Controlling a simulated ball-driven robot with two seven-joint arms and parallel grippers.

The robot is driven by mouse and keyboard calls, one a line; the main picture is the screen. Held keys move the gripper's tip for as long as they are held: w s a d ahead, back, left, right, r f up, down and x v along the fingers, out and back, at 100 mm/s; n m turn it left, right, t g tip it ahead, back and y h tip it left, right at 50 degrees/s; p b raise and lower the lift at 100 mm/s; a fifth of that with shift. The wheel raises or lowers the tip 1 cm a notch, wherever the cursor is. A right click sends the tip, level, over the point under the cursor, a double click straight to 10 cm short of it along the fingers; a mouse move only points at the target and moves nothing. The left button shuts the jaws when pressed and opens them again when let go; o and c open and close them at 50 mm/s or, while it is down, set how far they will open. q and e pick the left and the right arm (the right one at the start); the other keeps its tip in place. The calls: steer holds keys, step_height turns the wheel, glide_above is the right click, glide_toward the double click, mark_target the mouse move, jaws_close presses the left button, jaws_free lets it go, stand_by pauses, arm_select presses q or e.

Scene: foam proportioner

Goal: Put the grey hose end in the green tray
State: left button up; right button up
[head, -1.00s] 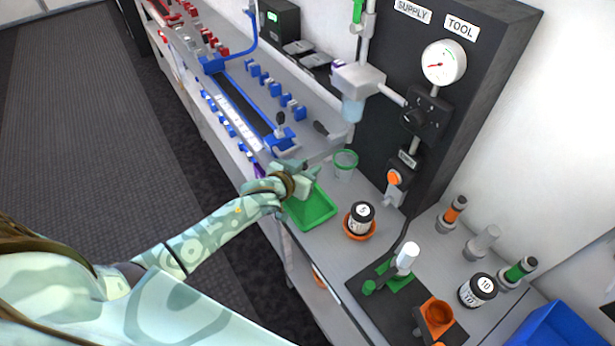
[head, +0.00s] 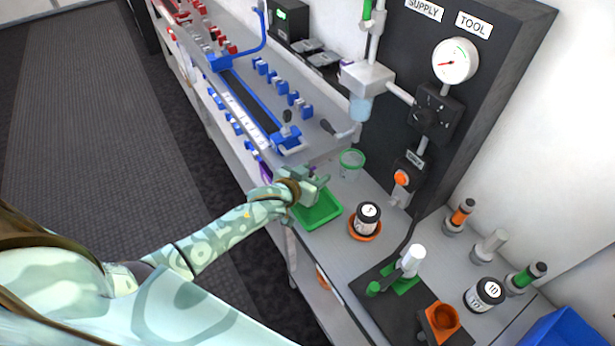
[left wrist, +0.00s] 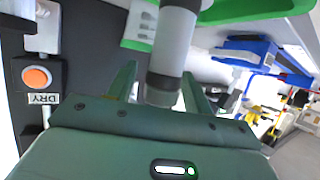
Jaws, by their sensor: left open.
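In the left wrist view a grey cylinder with a darker end, which looks like the grey hose end (left wrist: 175,45), sits between the spread fingers of my left gripper (left wrist: 160,92). The gripper is open. I cannot tell whether a finger touches the cylinder. In the head view my left gripper (head: 318,183) is over the back part of the green tray (head: 318,215), and the hand hides what is between its fingers. A green edge of the tray also shows at the top of the left wrist view (left wrist: 245,10). My right gripper is not in view.
A green-rimmed clear cup (head: 351,163) stands just behind the tray, and a black-and-white jar (head: 367,217) in an orange dish to its right. An orange-banded fitting (head: 460,215), a pale grey one (head: 488,247) and a green-banded one (head: 525,278) stand farther right. The dark panel (head: 490,110) rises behind.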

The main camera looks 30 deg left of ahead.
arm_select(q)
steer(key=p+v, duration=0.2)
steer(key=v, duration=1)
steer(key=shift+f, duration=0.1)
steer(key=s+a+f+g+y, duration=0.15)
steer(key=s+f, duration=0.25)
steer(key=f, duration=0.4)
steer(key=s+f+g, duration=0.2)
steer(key=s+f, duration=0.3)
steer(key=f, duration=0.2)
steer(key=s+a+f+g, duration=0.15)
steer(key=s+f, duration=0.25)
steer(key=f, duration=0.4)
steer(key=s+d+f+g, duration=0.1)
steer(key=s+f, duration=0.3)
steer(key=s, duration=0.4)
steer(key=s+d+f+m+g, duration=0.1)
steer(key=s+f+g, duration=0.2)
steer(key=s, duration=0.6)
steer(key=s+d+f+m+g, duration=0.1)
steer(key=s+f+g, duration=0.2)
steer(key=s+f, duration=0.3)
steer(key=s, duration=0.2)
steer(key=shift+s+d+f, duration=0.2)
steer(key=shift+s+d, duration=0.2)
steer(key=shift+w, duration=0.15)
